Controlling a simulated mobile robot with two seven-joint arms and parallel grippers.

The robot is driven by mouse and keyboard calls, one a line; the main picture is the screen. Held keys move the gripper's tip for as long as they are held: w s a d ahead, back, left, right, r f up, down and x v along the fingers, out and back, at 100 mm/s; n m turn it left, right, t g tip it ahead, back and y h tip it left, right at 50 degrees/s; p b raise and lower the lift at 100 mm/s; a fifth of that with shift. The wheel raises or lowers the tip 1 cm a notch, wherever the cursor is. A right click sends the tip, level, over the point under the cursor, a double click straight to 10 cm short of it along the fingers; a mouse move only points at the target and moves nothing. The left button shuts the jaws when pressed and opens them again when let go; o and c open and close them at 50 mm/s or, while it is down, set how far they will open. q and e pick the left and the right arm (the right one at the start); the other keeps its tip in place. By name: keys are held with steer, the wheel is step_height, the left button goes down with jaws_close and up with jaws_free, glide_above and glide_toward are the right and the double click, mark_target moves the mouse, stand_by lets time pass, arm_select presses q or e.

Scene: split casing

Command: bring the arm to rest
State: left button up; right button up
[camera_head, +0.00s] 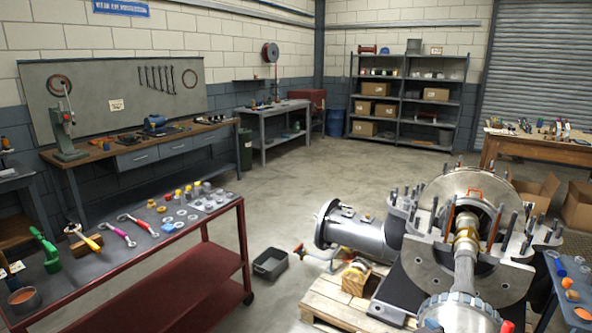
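Neither of my arms nor grippers shows in the head view. The split casing (440,262) stands at the lower right with upright dark studs along its flange. A shaft (464,268) with a brass-coloured collar (466,228) lies in it, and a toothed silver coupling (458,313) is at the shaft's near end. A large round disc (470,184) with an orange handle stands upright behind the shaft. The casing is on a wooden pallet (325,298).
A red cart (190,281) with wrenches, a green tool and small parts stands at left. A blue-topped table (566,290) edges in at right. Workbenches and shelves (405,97) line the back; the middle floor is clear.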

steer(key=s+f+m, duration=0.1)
steer(key=s+f, duration=0.3)
steer(key=s, duration=0.4)
steer(key=s+d+f+g+h+b, duration=0.1)
steer(key=s+f, duration=0.3)
steer(key=s, duration=0.5)
steer(key=s+f+m+g+h, duration=0.1)
steer(key=s+f, duration=0.3)
steer(key=s, duration=0.4)
steer(key=shift+s+d+f+m, duration=0.25)
steer(key=shift+d+f+m, duration=0.05)
steer(key=shift+d+f, duration=0.1)
